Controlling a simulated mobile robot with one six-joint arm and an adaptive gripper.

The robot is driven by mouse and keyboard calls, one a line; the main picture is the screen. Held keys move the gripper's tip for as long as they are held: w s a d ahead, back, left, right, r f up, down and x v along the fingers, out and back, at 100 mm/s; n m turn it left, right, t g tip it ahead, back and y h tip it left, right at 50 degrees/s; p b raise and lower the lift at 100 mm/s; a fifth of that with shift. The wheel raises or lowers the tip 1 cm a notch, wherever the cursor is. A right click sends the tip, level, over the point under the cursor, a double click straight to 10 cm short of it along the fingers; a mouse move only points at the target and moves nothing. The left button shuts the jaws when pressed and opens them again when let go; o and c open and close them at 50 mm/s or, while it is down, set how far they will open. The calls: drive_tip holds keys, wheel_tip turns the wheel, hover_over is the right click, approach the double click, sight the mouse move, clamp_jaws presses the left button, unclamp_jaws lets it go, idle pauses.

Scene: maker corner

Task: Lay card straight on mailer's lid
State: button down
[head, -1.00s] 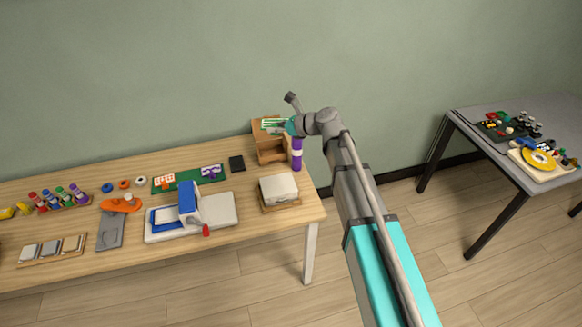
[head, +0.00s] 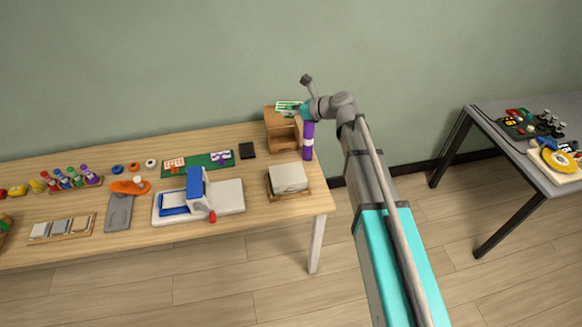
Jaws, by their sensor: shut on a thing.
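A small green and white card (head: 287,107) is in the jaws of my gripper (head: 301,109), in the head view. My gripper is shut on it, above the back right of the wooden table. The card appears over the top of a brown open-fronted box (head: 276,116); whether it touches the box cannot be told. A pale grey-white block (head: 289,178) lies on a brown base near the table's right edge. I cannot tell for certain which of these is the mailer.
A purple cylinder with a white band (head: 309,142) shows just below my gripper, beside the brown box. A blue and white press (head: 197,190), a green mat (head: 200,161) and a black square (head: 247,150) are on the table (head: 250,222). A second, grey table (head: 500,145) is at right.

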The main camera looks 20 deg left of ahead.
sight(290, 183)
wheel_tip(290, 183, down, 26)
drive_tip(key=n+g+b, duration=0.1)
drive_tip(key=b, duration=1.2)
drive_tip(key=n+g+b, duration=0.1)
drive_tip(key=g+b, duration=0.1)
drive_tip(key=b, duration=1.1)
drive_tip(key=shift+d+f+n, duration=0.1)
drive_tip(key=shift+f+n, duration=0.15)
drive_tip(key=shift+n, duration=0.15)
drive_tip(key=shift+f+b, duration=3)
drive_tip(key=shift+b, duration=0.05)
drive_tip(key=shift+f+b, duration=0.45)
drive_tip(key=shift+b, duration=0.05)
drive_tip(key=shift+c, duration=2.2)
unclamp_jaws()
drive_tip(key=shift+r, duration=0.2)
